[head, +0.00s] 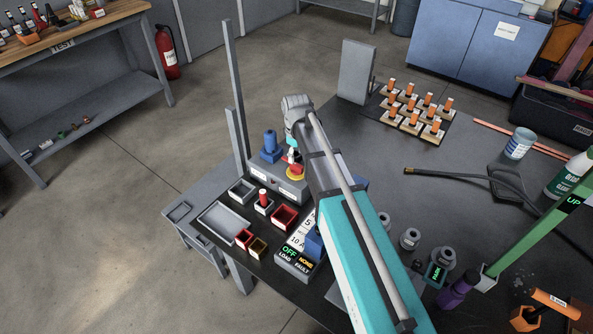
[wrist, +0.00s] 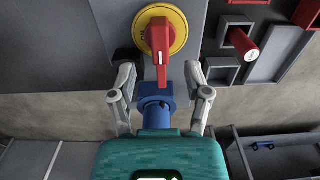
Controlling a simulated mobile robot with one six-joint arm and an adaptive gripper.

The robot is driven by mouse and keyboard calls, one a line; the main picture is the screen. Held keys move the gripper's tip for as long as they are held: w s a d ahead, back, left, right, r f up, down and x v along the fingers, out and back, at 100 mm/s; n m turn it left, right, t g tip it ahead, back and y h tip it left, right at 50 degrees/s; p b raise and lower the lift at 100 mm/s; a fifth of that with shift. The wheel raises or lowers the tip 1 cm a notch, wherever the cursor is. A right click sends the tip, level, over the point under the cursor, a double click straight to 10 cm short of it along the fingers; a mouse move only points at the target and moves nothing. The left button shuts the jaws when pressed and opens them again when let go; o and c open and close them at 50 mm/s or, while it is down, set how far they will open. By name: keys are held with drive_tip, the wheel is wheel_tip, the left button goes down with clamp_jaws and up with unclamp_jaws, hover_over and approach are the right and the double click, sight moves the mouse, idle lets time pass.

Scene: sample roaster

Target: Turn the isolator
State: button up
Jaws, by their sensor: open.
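The isolator shows in the wrist view as a red handle (wrist: 160,45) on a round yellow plate (wrist: 178,22), fixed to a grey box. The handle points down the picture, towards my gripper. My gripper (wrist: 160,76) is open, with one finger on each side of the handle's lower end; I see a gap on both sides. A blue cylindrical part (wrist: 156,98) shows between the fingers, below the handle. In the head view the isolator (head: 296,171) is partly covered by my arm, and my gripper is mostly hidden there.
Small trays hold a red peg (head: 263,196), which also shows in the wrist view (wrist: 243,44). A display block (head: 296,262) stands in front. A grey upright post (head: 237,100) rises beside the box. A rack of orange-topped pieces (head: 415,110) lies further back.

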sight(297, 164)
drive_tip(key=shift+f+b, duration=2.6)
drive_tip(key=shift+f, duration=0.3)
clamp_jaws()
